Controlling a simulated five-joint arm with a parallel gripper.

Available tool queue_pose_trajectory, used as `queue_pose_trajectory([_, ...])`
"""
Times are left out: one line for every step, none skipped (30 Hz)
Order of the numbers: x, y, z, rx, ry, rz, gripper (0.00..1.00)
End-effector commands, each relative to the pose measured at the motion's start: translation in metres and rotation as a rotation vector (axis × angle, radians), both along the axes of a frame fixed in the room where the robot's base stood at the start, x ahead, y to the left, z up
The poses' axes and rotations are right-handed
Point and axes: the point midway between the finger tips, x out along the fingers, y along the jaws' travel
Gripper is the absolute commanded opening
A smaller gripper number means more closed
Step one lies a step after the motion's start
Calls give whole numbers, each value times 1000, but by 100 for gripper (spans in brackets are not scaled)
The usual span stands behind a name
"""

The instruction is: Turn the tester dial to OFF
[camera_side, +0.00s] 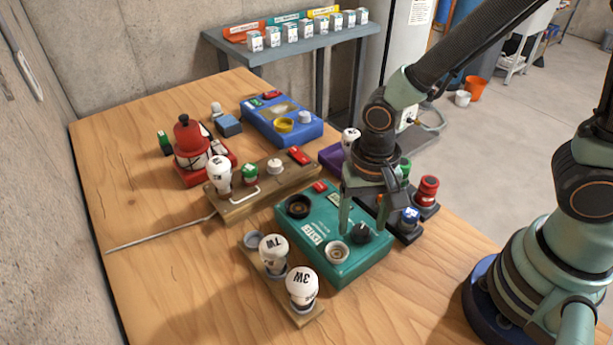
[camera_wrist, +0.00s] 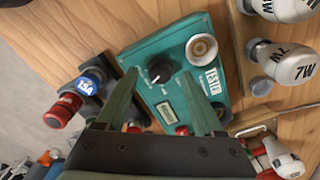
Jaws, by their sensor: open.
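The green tester (camera_side: 345,268) sits on the wooden table, and its body also shows in the wrist view (camera_wrist: 222,42). Its black dial (camera_side: 361,234) is on the top face, right of a pale round socket (camera_side: 337,252). The dial shows in the wrist view (camera_wrist: 159,71) with a small light mark; its setting is too small to read. My gripper (camera_side: 364,226) points down over the tester, open and empty. In the wrist view its fingertips (camera_wrist: 160,76) lie on either side of the dial. I cannot tell whether they touch it.
A wooden holder with two white bulbs (camera_side: 302,284) stands in front of the tester. A rack with red and blue fuses (camera_side: 428,190) is close on the right. A wooden block with a bulb (camera_side: 219,172), a blue box (camera_side: 262,123) and a red device (camera_side: 190,145) stand behind.

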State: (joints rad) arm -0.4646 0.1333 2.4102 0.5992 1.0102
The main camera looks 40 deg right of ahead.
Motion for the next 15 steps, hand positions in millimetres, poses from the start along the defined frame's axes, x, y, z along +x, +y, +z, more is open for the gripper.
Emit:
queue_pose_trajectory([0, 0, -4, -1, 2, 0, 69])
queue_pose_trajectory([-1, 0, -6, -1, 2, 0, 69])
queue_pose_trajectory([-1, 0, -8, -1, 2, 0, 69])
queue_pose_trajectory([0, 0, -9, -1, 1, 0, 69])
queue_pose_trajectory([0, 0, -10, 0, 0, 0, 69])
queue_pose_trajectory([0, 0, -11, 0, 0, 0, 69])
queue_pose_trajectory([0, 0, -12, 0, 0, 0, 69])
queue_pose_trajectory([0, 0, -12, 0, 0, 0, 69])
queue_pose_trajectory([0, 0, -12, 0, 0, 0, 69])
queue_pose_trajectory([0, 0, -12, 1, -1, 0, 69])
queue_pose_trajectory([0, 0, -12, 1, -1, 0, 69])
queue_pose_trajectory([0, 0, -12, 1, -1, 0, 69])
queue_pose_trajectory([0, 0, -12, 1, -1, 0, 69])
queue_pose_trajectory([0, 0, -12, 1, -1, 0, 69])
queue_pose_trajectory([0, 0, -12, 1, -1, 0, 62])
